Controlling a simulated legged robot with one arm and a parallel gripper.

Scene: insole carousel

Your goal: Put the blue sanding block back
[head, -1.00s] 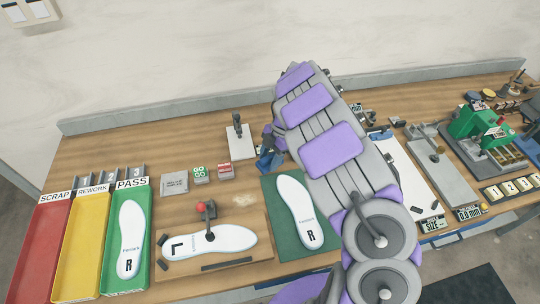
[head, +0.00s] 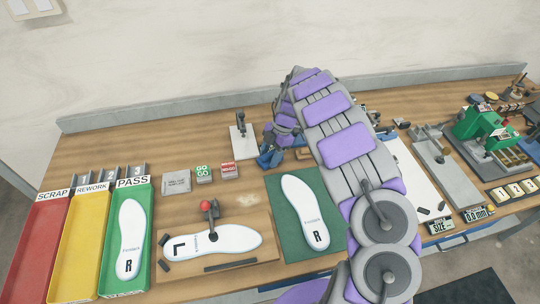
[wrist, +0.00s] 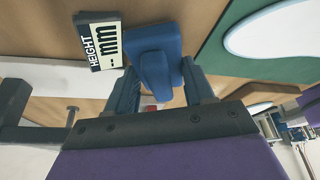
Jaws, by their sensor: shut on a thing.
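The blue sanding block (wrist: 153,42) is in the wrist view, with its raised grip between the two dark blue fingers of my gripper (wrist: 158,68). My gripper is shut on it. In the head view my gripper (head: 272,152) is at the back middle of the bench, right of the grey stand. There the block and the blue fingers are too small to tell apart clearly. I cannot tell whether the block touches the bench. The block's resting place is not clear in either view.
A height display (wrist: 103,47) lies close left of the block in the wrist view. A green mat (head: 285,240) with a white insole is in front of my gripper. The grey stand (head: 243,143) is left of it. Red, yellow and green trays stand at far left.

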